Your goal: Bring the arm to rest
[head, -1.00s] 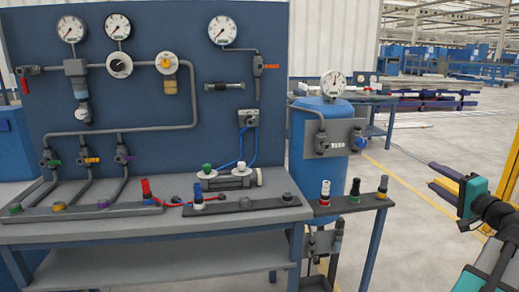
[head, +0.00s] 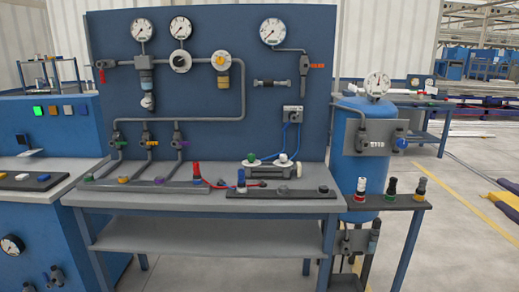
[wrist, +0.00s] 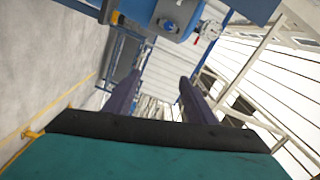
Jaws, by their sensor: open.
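My gripper (wrist: 160,78) shows in the wrist view as two dark purple fingers, well apart, with nothing between them. A teal and black housing (wrist: 150,155) of mine fills the bottom of that view. The fingers point past a blue tank (wrist: 180,12) with a gauge, seen tilted at the top. In the head view, only small dark blue and yellow shapes show at the right edge, and I cannot tell surely whether they are my finger ends. The rest of my arm is out of that view.
A workbench (head: 170,205) with a blue gauge panel (head: 205,100) stands ahead. A blue tank (head: 373,207) and a narrow rack (head: 405,206) with several upright fittings stand to its right. A blue control cabinet (head: 35,215) stands left. Open floor (head: 465,250) lies at the right.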

